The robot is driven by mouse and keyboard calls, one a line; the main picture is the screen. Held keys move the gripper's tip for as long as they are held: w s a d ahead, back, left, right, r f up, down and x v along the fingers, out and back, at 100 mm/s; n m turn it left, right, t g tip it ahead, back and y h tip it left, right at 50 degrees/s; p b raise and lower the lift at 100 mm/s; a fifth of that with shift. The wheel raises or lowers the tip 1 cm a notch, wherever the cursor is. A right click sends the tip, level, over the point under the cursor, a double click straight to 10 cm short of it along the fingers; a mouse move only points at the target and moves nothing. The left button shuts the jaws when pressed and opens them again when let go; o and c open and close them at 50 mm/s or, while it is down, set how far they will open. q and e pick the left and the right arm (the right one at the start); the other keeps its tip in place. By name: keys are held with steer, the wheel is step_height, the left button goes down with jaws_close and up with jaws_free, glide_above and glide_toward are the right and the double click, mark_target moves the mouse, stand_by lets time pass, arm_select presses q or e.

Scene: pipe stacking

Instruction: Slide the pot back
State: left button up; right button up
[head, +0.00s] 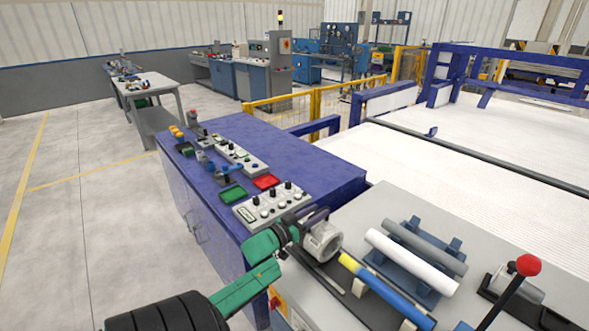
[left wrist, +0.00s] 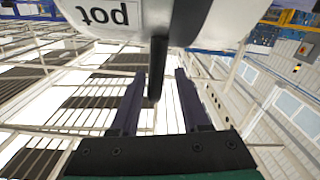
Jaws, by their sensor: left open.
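The pot (head: 323,242) is a short, light grey metallic cylinder on the grey machine top. In the left wrist view the pot (left wrist: 115,43) fills the top, with a label reading "pot" upside down. A dark handle (left wrist: 157,70) sticks out from it. My left gripper (head: 304,221) is at the pot's left side. In the left wrist view the fingers of my left gripper (left wrist: 161,75) are apart, one on each side of the handle, with gaps visible. Contact between the fingers and the pot cannot be told. My right gripper is not in view.
A blue pipe with a yellow end (head: 385,288) lies right of the pot. A white pipe (head: 411,262) and a grey pipe (head: 425,248) rest on dark blue supports. A red-knobbed lever (head: 528,265) stands at the right. A control panel (head: 272,205) sits on the purple cabinet behind.

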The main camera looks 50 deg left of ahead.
arm_select(q)
steer(key=s, duration=1.1)
steer(key=shift+b, duration=0.4)
